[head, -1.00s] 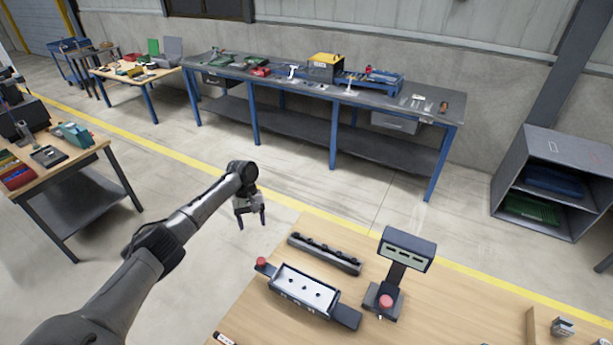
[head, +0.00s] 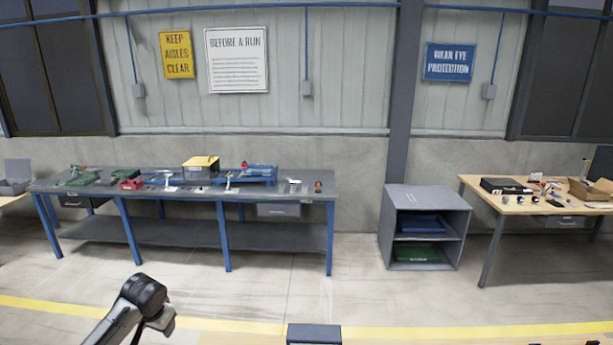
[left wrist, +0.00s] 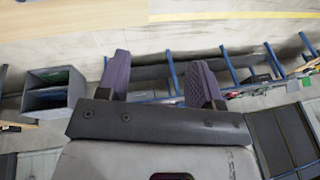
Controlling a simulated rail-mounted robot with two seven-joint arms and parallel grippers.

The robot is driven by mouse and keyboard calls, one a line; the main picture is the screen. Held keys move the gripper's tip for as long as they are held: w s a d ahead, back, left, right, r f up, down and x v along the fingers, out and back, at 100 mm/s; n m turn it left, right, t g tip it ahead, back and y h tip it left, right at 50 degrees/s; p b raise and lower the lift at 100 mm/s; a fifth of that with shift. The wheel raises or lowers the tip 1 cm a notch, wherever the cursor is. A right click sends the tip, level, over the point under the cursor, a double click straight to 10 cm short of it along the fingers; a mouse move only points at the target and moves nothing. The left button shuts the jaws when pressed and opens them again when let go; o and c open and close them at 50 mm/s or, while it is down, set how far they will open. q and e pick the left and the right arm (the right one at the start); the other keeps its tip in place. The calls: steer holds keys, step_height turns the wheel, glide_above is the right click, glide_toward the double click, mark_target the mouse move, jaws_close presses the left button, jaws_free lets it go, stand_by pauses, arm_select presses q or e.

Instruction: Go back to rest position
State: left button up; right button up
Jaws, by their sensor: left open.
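My left arm comes in at the bottom left of the head view, with only its wrist part showing; its fingers are below the frame there. In the left wrist view my left gripper (left wrist: 160,80) shows two purple fingers spread wide apart. It is open and empty, with floor and a blue-legged bench behind it. My right gripper is not in view.
A long bench (head: 290,195) with blue legs stands along the wall. A grey shelf unit (head: 447,225) is right of it, and a wooden table (head: 480,195) further right. A near wooden table edge (head: 470,341) shows at the bottom. Floor between is clear.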

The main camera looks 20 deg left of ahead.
arm_select(q)
steer(key=w+d+r+m+t+y+p, duration=0.15)
steer(key=d+r+m+t, duration=0.3)
steer(key=d, duration=0.55)
steer(key=s+d+r+m+t+h+p, duration=0.1)
steer(key=s+d, duration=0.2)
steer(key=d, duration=0.4)
steer(key=s+d+r+t+p, duration=0.1)
steer(key=s+d+t+p, duration=0.1)
steer(key=s+d, duration=0.35)
steer(key=s+d+f+g+h+p, duration=0.1)
steer(key=s+d+f+g+p, duration=0.1)
steer(key=s, duration=0.6)
steer(key=s+d+f+n+g+h+p, duration=0.1)
steer(key=s+d+f, duration=0.3)
steer(key=s, duration=0.5)
steer(key=s+d+f+g+h+p, duration=0.1)
steer(key=s+d+f+g+p, duration=0.2)
steer(key=s+d, duration=0.3)
steer(key=s, duration=0.2)
steer(key=shift+s+d+f+h+p, duration=0.15)
steer(key=shift+s+d+h+p, duration=0.1)
steer(key=shift+s+h+p, duration=0.15)
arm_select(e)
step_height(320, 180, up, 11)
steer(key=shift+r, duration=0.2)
arm_select(q)
steer(key=shift+n, duration=0.25)
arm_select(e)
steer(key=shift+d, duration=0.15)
